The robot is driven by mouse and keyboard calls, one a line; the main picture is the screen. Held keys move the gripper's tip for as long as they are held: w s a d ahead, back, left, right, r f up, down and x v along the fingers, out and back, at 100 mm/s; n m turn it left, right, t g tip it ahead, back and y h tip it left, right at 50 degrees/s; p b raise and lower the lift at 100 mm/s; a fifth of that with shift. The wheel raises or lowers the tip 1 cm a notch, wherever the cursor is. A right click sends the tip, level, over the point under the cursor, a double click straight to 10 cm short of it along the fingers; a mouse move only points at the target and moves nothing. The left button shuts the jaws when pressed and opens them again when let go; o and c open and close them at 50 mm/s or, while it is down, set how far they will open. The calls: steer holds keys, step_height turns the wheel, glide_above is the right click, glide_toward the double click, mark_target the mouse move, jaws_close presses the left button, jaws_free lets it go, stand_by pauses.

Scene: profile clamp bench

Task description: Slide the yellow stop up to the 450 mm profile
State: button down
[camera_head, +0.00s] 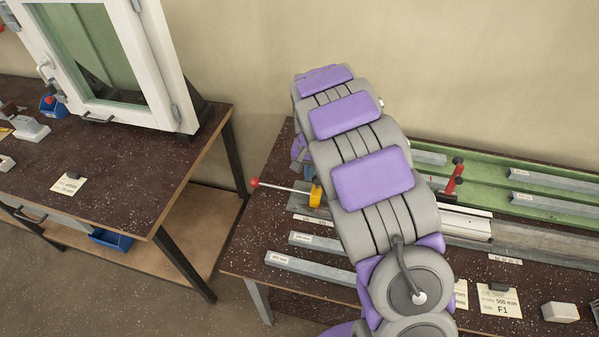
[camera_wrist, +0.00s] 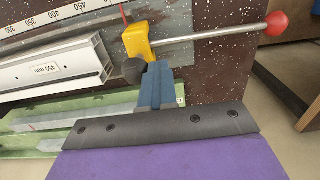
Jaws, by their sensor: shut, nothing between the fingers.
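The yellow stop (camera_wrist: 138,42) stands on the rail in the wrist view, with a black rubber pad facing the profile and a rod ending in a red ball (camera_wrist: 277,23). In the head view the stop (camera_head: 315,197) shows just left of my arm. The white 450 mm profile (camera_wrist: 45,78) lies left of the stop in the wrist view. A small gap shows between its end and the black pad. My gripper (camera_wrist: 157,72) has blue fingers, shut and empty, close beside the stop; contact cannot be told.
A scale (camera_wrist: 45,18) runs along the rail; the stop's red pointer is right of the 450 mark. Grey profiles (camera_head: 310,268) lie on the bench front and on a green rack (camera_head: 480,165). A red-handled clamp (camera_head: 454,178) stands right of my arm. A second table (camera_head: 110,180) is left.

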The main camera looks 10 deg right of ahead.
steer(key=shift+s+d+f, duration=0.1)
steer(key=shift+s+d, duration=0.1)
steer(key=shift+d, duration=0.15)
steer(key=shift+s+d+b, duration=0.1)
steer(key=shift+s+b, duration=0.25)
steer(key=shift+b, duration=0.1)
steer(key=d, duration=0.2)
steer(key=s+d, duration=0.1)
steer(key=d, duration=0.1)
steer(key=shift+s+d, duration=0.1)
steer(key=shift+s, duration=0.1)
steer(key=shift+p, duration=0.4)
steer(key=shift+w+a, duration=0.3)
steer(key=shift+a, duration=0.4)
steer(key=shift+r+p, duration=1.95)
steer(key=shift+r, duration=1.6)
